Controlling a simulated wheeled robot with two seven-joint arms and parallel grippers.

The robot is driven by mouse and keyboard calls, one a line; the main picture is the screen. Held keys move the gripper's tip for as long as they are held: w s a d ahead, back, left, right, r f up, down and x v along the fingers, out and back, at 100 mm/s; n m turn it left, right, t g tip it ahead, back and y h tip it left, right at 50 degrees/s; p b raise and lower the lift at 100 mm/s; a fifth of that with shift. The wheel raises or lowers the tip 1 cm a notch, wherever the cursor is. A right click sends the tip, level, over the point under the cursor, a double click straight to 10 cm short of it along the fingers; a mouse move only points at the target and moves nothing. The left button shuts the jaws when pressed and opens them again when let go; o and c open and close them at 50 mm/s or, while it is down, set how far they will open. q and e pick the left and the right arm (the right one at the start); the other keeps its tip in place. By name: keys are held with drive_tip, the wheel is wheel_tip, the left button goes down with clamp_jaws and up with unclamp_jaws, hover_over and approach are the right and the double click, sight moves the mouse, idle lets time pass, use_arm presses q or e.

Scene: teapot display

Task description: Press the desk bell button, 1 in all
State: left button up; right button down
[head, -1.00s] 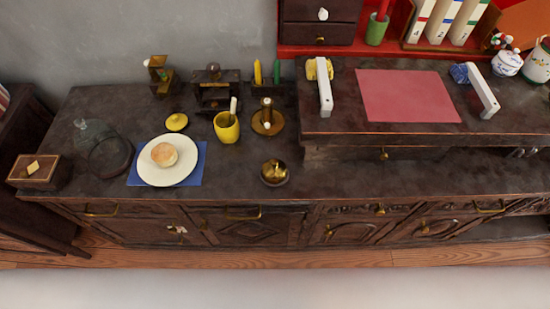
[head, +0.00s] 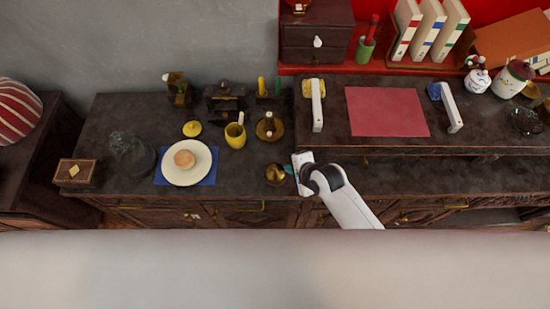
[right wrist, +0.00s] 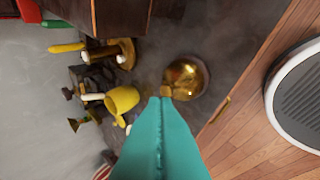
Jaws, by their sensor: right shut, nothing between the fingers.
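The desk bell (head: 274,174) is a small brass dome near the front edge of the dark cabinet top, right of the plate. My right gripper (head: 292,170) is just to the right of it in the head view, its white arm reaching in from the front. In the right wrist view the teal fingers (right wrist: 164,101) are shut together and empty. Their tips overlap the lower left edge of the bell (right wrist: 186,78) in that picture; I cannot tell whether they touch it. My left gripper is not in view.
A yellow cup (head: 235,136), a brass candle holder (head: 270,126) and a white plate (head: 187,163) with a bun stand left of and behind the bell. A raised shelf with a red mat (head: 387,111) lies behind right. The cabinet's front edge is close to the bell.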

drive_tip(key=w+a+r+m+y+p, duration=0.1)
drive_tip(key=w+a+r+m, duration=0.2)
drive_tip(key=r+m, duration=0.1)
drive_tip(key=shift+w+a+r+m, duration=0.15)
drive_tip(key=shift+a+r+m, duration=0.2)
drive_tip(key=shift+m, duration=0.05)
drive_tip(key=b, duration=0.8)
hover_over(275, 168)
drive_tip(key=f, duration=0.6)
drive_tip(key=shift+s+d+f, duration=0.25)
drive_tip(key=shift+s+d, duration=0.15)
wheel_tip(275, 168, down, 2)
drive_tip(key=shift+f+b, duration=0.1)
drive_tip(key=shift+b, duration=0.35)
drive_tip(key=shift+f, duration=0.2)
idle(0.4)
drive_tip(key=shift+f, duration=0.3)
